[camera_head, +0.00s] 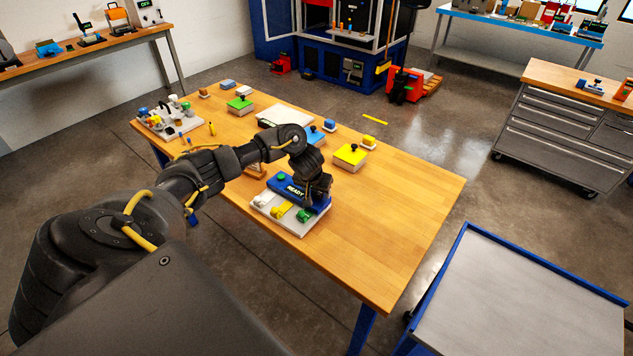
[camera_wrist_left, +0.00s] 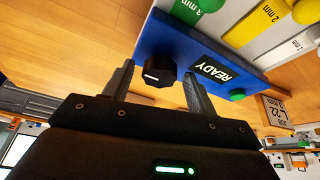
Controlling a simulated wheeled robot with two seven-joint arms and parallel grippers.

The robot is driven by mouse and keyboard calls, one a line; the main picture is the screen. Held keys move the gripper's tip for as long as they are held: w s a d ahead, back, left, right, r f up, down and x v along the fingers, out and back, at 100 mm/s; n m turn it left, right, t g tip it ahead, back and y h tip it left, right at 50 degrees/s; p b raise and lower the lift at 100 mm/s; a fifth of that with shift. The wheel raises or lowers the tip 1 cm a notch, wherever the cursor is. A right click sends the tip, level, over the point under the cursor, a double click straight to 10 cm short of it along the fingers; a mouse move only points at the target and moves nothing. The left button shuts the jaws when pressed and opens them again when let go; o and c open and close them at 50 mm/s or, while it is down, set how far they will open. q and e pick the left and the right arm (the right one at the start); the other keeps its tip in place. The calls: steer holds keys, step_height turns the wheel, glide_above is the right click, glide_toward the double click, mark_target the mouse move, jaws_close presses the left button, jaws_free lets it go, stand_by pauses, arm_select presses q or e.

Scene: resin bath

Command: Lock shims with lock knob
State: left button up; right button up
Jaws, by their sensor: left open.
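A blue block marked READY (camera_head: 292,190) stands on a light base plate (camera_head: 289,227) near the table's front edge. It also shows in the left wrist view (camera_wrist_left: 190,50). The black lock knob (camera_wrist_left: 160,70) with a white line sits on the blue block's face. Coloured shims lie in the plate: green 3 mm (camera_wrist_left: 188,10), yellow 2 mm (camera_wrist_left: 258,22) and a whitish one (camera_head: 261,203). My left gripper (camera_wrist_left: 158,72) is open, its fingers on either side of the knob with gaps showing. In the head view my left gripper (camera_head: 318,190) hides the knob. My right gripper is not in view.
A fixture with small parts (camera_head: 170,120) is at the far left. The table's right side is clear. A grey cart (camera_head: 520,310) stands front right.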

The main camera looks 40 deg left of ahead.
arm_select(q)
steer(key=c, duration=1)
